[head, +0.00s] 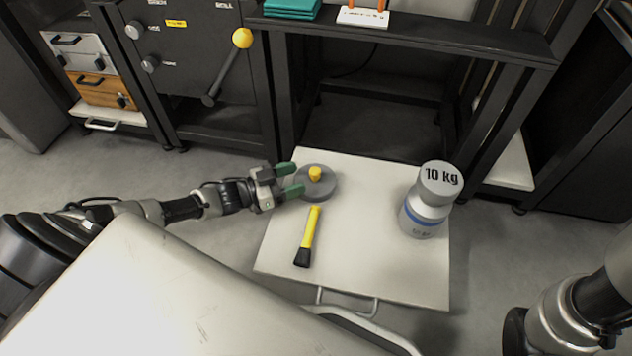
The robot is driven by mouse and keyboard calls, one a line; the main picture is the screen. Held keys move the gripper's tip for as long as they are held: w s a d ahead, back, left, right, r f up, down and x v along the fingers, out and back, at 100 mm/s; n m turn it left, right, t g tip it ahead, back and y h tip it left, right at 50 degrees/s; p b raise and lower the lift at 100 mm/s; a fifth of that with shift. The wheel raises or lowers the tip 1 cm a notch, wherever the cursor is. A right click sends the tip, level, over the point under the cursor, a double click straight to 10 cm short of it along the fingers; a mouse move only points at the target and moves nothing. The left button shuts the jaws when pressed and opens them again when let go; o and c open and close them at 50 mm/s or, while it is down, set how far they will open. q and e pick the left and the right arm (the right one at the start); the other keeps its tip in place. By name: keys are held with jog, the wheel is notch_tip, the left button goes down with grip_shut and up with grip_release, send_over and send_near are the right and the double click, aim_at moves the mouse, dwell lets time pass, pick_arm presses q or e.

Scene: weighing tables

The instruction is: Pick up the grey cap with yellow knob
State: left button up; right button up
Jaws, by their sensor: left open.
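The grey cap (322,189) is a round disc with a yellow knob (315,173) on top. It lies at the back left of the white table. My left gripper (290,180) reaches in from the left, with its green fingers apart. The fingertips are at the cap's left side, with the knob just beyond them. I cannot tell whether they touch the cap. My right arm (575,310) shows at the lower right, but its gripper is out of view.
A yellow tool with a black end (309,235) lies on the white table (365,265) just in front of the cap. A 10 kg weight (427,205) stands on the right. A dark shelf (400,38) and a panel with a yellow-ball lever (228,65) stand behind.

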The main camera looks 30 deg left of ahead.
aim_at(312, 172)
pick_arm(q)
jog(key=b+x, duration=0.3)
jog(key=x, duration=0.1)
jog(key=shift+w+d+b, duration=0.15)
jog(key=shift+b, duration=0.15)
jog(key=shift+w+d+r, duration=0.15)
jog(key=shift+w+d, duration=0.05)
jog(key=shift+c, duration=0.2)
jog(key=c, duration=0.9)
